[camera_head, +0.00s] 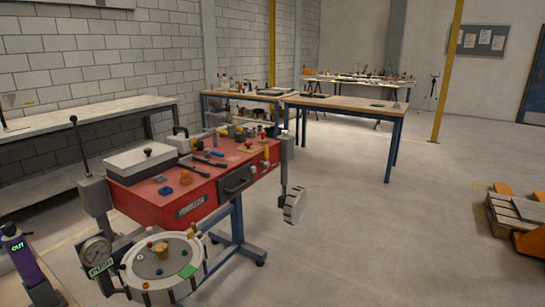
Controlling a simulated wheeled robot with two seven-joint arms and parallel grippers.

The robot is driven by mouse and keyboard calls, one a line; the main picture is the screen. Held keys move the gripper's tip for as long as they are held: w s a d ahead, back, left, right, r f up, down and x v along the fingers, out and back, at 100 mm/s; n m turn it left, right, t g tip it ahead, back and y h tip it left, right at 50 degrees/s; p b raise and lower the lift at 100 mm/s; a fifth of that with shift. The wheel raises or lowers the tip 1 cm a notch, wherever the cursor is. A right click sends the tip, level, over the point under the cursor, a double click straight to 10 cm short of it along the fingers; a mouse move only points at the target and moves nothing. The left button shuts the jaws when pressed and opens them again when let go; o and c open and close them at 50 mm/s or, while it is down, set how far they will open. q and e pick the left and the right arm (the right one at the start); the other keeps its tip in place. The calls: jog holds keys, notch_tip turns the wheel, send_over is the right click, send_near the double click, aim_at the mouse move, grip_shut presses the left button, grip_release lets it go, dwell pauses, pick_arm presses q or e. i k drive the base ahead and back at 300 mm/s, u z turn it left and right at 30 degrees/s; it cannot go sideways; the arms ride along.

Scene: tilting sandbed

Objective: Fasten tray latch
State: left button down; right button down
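A red apparatus (150,204) on a blue stand is at centre left in the head view. A grey-lidded box (141,160) with a black knob sits on its top left. A dark handle-like fitting (237,181) is on its right front face. Whether this is the tray latch, and whether it is fastened, I cannot tell. Neither of my grippers shows in this view.
A purple bottle marked OUT (22,254) is at lower left. Tables (345,106) stand behind. The floor to the right is open up to a pallet (512,222).

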aim_at(267, 165)
jog(key=z, duration=0.6)
jog(key=i, duration=0.95)
jog(key=z, duration=0.55)
jog(key=i, duration=1.8)
jog(key=u, duration=1.35)
jog(key=i, duration=0.7)
jog(key=u, duration=0.55)
